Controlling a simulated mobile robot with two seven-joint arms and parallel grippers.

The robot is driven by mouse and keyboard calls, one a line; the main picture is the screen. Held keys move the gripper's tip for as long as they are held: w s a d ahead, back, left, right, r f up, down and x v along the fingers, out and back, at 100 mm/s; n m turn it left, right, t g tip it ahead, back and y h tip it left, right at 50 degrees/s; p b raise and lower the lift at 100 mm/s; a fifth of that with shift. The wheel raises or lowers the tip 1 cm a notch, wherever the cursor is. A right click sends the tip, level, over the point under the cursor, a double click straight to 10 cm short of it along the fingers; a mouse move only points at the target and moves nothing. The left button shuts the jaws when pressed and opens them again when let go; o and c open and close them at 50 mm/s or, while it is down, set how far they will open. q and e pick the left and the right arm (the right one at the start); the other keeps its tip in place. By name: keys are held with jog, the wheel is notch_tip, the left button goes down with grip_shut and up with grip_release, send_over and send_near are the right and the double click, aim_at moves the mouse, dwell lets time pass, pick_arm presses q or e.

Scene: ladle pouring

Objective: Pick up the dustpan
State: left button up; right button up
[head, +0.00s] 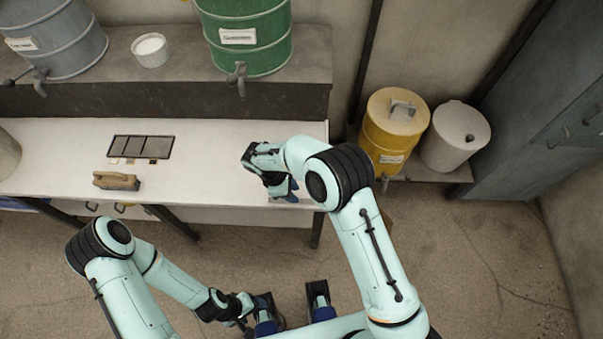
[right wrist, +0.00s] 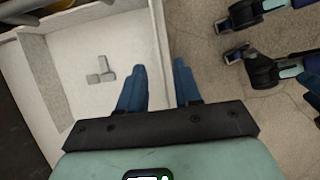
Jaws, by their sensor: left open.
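I cannot make out the dustpan with certainty. In the right wrist view a pale surface with raised sides (right wrist: 122,45) lies below my right gripper (right wrist: 158,78). I cannot tell whether this is a pan or part of the table. A small grey angular piece (right wrist: 103,72) rests on it. My right gripper's blue fingers are apart, one on each side of the pale edge in the picture; contact is unclear. In the head view this gripper (head: 286,190) is at the table's right end, partly hidden by my arm. My left gripper (head: 262,315) is open, low at the bottom.
A white table (head: 220,165) carries a wooden block with a grey handle (head: 117,181) and a dark panel (head: 141,147). A green drum (head: 245,35), grey drum (head: 55,40) and white pot (head: 150,50) stand on the shelf behind. A yellow drum (head: 394,135) stands right.

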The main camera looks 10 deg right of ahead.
jog(key=x, duration=0.5)
jog(key=shift+s+d+f, duration=0.1)
jog(key=shift+d+f, duration=0.1)
jog(key=shift+d, duration=0.1)
grip_shut()
